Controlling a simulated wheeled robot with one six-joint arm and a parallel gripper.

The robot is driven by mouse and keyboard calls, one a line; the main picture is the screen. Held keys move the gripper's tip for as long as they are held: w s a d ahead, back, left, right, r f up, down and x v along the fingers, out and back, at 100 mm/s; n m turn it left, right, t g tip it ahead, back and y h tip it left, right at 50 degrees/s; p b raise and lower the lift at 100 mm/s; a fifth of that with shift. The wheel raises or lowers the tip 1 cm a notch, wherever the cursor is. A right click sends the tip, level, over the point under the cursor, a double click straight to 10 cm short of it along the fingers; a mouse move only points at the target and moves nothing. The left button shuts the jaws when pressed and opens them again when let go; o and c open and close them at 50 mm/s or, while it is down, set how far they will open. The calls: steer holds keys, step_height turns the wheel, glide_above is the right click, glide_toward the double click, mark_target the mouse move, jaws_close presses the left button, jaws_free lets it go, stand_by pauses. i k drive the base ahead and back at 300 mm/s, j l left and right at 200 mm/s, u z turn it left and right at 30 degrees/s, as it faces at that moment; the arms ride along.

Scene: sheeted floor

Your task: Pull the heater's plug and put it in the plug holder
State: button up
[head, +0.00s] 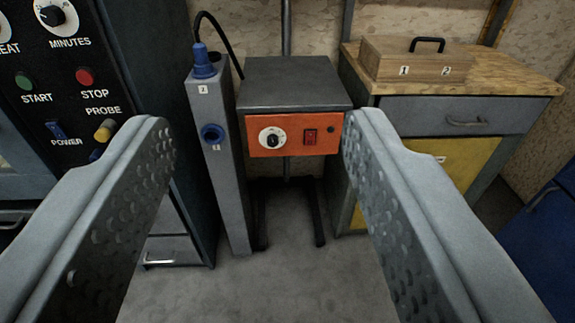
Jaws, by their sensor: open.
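My gripper (260,125) is open and empty, its two perforated fingers wide apart in the foreground. Between and beyond them stands the heater (297,82), a dark grey box with an orange front, a white dial and a red switch, on a dark stand. Left of it is a narrow grey post (225,185). A blue plug (203,62) stands upright on top of the post, and a black cable arcs from behind it toward the heater. A blue round socket (212,134) with a dark opening is on the post's front face. I cannot tell which fitting is the plug holder.
A dark control panel (75,85) with knobs and buttons stands close on the left. On the right a wood-topped cabinet (490,82) carries a wooden box (415,62) with a black handle. A blue cabinet (545,235) is at far right. The grey floor (285,275) in front is clear.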

mark_target(211, 59)
steer(key=i+j, duration=0.4)
steer(key=i, duration=0.15)
steer(key=i+j, duration=0.45)
steer(key=i, duration=0.1)
